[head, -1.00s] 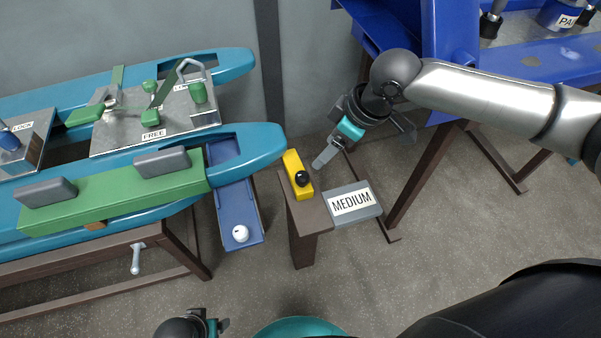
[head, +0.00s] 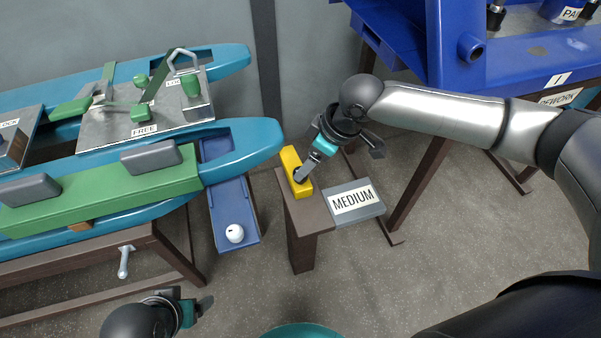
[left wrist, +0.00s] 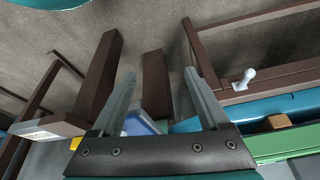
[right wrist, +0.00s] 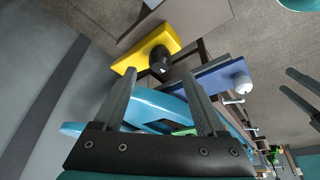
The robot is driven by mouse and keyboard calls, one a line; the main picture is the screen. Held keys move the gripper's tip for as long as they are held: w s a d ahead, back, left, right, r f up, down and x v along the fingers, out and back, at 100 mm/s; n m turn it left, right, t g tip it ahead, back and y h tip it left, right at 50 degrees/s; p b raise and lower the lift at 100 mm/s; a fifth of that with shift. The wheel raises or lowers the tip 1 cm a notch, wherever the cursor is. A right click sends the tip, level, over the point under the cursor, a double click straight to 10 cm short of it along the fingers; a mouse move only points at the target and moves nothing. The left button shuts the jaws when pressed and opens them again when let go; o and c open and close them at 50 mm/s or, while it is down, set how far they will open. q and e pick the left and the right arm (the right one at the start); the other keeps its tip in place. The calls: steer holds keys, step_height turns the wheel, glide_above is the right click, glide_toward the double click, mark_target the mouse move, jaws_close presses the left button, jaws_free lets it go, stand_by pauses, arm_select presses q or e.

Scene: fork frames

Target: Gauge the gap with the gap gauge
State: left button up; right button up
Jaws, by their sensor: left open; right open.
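The yellow block with a black round knob, which looks like the gap gauge (head: 291,163), lies on a small brown stand (head: 309,218). In the right wrist view the open fingers (right wrist: 158,76) point at the yellow block (right wrist: 133,61), with the knob (right wrist: 160,58) just beyond the fingertips; contact cannot be told. My left gripper (head: 190,312) is open and empty, low at the left; its fingers show in the left wrist view (left wrist: 160,72). Which gap is meant is unclear.
A teal fixture (head: 245,141) with a green bar (head: 105,190) and a plate marked FREE (head: 110,130) fills the left. A grey MEDIUM plate (head: 370,212) adjoins the stand. A blue bench (head: 510,62) stands right.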

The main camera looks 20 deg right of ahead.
mark_target(294, 163)
steer(key=b+x, duration=0.1)
steer(key=x, duration=0.2)
steer(key=shift+f+b, duration=0.15)
steer(key=shift+b, duration=0.2)
steer(key=shift+w+a+f, duration=0.1)
steer(key=shift+a+f, duration=0.05)
steer(key=shift+f, duration=0.25)
arm_select(q)
steer(key=shift+w+d+r+t+h+b, duration=0.2)
steer(key=shift+w+d+r+t, duration=0.15)
steer(key=shift+r, duration=0.35)
steer(key=shift+w+d+r+t+h+b, duration=0.1)
steer(key=shift+w+d+r+t+b, duration=0.15)
steer(key=shift+r+t, duration=0.35)
steer(key=shift+w+d+r+t+h+b, duration=0.15)
steer(key=shift+w+d+r+t, duration=0.15)
steer(key=shift+r, duration=0.55)
arm_select(e)
steer(key=shift+w+a+f, duration=0.2)
steer(key=shift+f, duration=0.35)
steer(key=shift+c, duration=0.3)
jaws_close()
